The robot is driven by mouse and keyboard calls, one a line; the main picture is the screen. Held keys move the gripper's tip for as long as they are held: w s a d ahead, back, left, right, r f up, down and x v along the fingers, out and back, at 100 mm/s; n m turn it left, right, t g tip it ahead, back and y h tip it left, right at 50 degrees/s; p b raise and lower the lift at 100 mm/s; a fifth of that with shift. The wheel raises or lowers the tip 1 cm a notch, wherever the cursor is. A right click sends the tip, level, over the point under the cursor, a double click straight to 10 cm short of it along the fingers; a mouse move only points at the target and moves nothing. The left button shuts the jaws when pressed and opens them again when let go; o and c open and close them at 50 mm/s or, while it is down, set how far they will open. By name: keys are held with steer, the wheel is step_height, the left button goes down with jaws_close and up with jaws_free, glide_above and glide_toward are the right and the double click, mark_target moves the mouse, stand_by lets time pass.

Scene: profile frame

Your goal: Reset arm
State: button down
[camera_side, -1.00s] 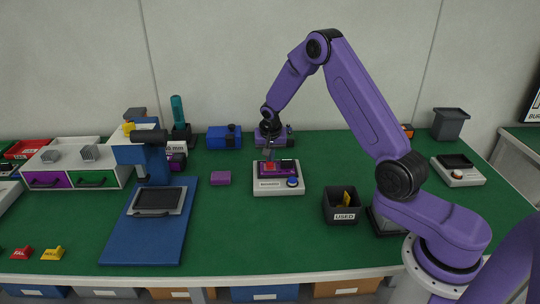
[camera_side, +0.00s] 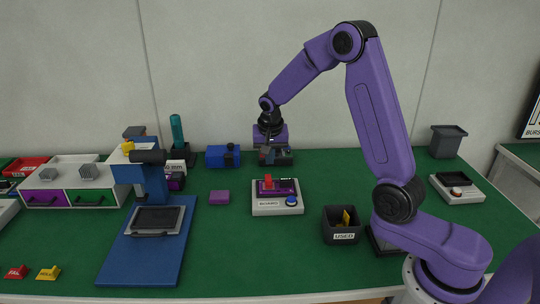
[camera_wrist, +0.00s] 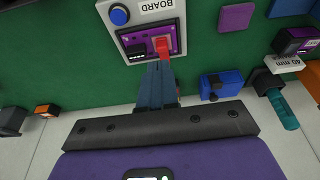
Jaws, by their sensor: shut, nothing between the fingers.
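My gripper (camera_side: 268,158) is shut and empty, above and behind the board station (camera_side: 278,207) in the side view. In the wrist view its closed fingertips (camera_wrist: 159,66) point at the station and overlap the view of its edge; a gap shows in the side view. The station is a pale block labelled BOARD with a blue button (camera_side: 291,201). A purple board (camera_side: 287,187) lies in it, with a red lever-like piece (camera_side: 268,182) standing at its left. The red piece also shows in the wrist view (camera_wrist: 162,47).
A dark USED bin (camera_side: 342,230) holding something yellow stands right of the station. A purple block (camera_side: 219,197) lies to its left. A blue press-like stand (camera_side: 152,185) is further left. A blue box (camera_side: 219,157) stands behind.

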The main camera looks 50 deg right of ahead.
steer(key=shift+s+a+r, duration=0.3)
steer(key=shift+s+r, duration=0.05)
steer(key=shift+r, duration=0.05)
steer(key=s+a+r+n+y, duration=0.2)
steer(key=s+a+r+n, duration=0.2)
steer(key=s+a+n, duration=0.75)
steer(key=s+n+g, duration=0.2)
steer(key=s+n, duration=0.8)
steer(key=s, duration=1.4)
steer(key=shift+a+r+y, duration=0.15)
steer(key=shift+r+y, duration=0.15)
steer(key=shift+y, duration=0.1)
